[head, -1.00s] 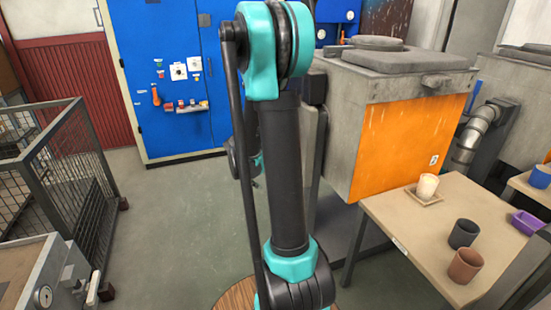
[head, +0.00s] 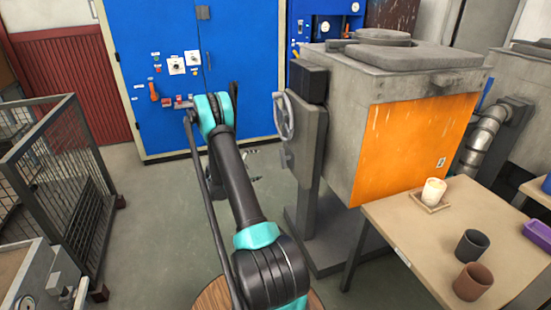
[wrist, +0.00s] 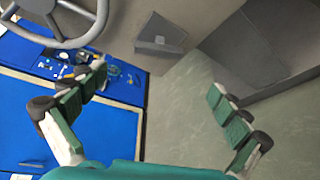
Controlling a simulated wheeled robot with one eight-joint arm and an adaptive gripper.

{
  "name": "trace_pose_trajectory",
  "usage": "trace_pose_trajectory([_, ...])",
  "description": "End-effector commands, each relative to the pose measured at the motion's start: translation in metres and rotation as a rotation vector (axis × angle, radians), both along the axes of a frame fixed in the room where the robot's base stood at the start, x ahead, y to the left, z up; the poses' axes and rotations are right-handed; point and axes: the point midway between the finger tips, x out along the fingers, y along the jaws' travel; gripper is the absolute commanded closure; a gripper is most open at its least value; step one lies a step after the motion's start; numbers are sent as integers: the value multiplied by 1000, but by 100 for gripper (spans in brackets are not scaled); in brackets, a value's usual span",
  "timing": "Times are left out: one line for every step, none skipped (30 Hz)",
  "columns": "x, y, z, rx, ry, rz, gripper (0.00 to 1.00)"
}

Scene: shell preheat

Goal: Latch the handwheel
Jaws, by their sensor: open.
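The grey handwheel (head: 285,116) is mounted on the left side of the post beside the furnace. Its rim and spokes also show at the top left of the wrist view (wrist: 101,14). A small grey bracket (head: 286,157) sits below the wheel on the same post; in the wrist view it is a wedge-shaped plate (wrist: 160,38). I cannot tell whether it is the latch. My gripper (wrist: 157,82) is open and empty, its green-padded fingers spread wide, apart from the wheel. In the head view my arm partly hides it, low and left of the wheel.
The furnace (head: 412,150) with an orange front stands right of the wheel. A blue cabinet (head: 240,60) with switches is behind my arm. A table (head: 400,215) with several cups is at right, a wire cage (head: 60,165) at left. Grey floor (head: 155,215) is open between.

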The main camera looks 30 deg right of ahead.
Motion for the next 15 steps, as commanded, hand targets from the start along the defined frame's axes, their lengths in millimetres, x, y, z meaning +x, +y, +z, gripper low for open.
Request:
trace_pose_trajectory([1, -3, -8, -23, 11, -3, 0])
trace_pose_trajectory([1, -5, -12, -35, 16, -4, 0])
trace_pose_trajectory([1, -7, -15, -50, 22, -6, 0])
trace_pose_trajectory([2, -8, -17, -58, 25, -7, 0])
trace_pose_trajectory([2, -8, -18, -65, 29, -7, 0])
trace_pose_trajectory([2, -9, -20, -71, 31, -9, 0])
trace_pose_trajectory([2, -10, -21, -75, 33, -9, 0])
trace_pose_trajectory([2, -12, -21, -77, 34, -9, 0])
trace_pose_trajectory([2, -14, -22, -79, 35, -10, 0])
trace_pose_trajectory([2, -16, -22, -80, 35, -10, 0])
trace_pose_trajectory([2, -19, -23, -79, 36, -10, 0])
trace_pose_trajectory([3, -24, -23, -79, 35, -10, 0])
trace_pose_trajectory([3, -27, -24, -79, 35, -10, 0])
trace_pose_trajectory([4, -32, -25, -78, 35, -12, 0])
trace_pose_trajectory([4, -39, -26, -78, 35, -12, 0])
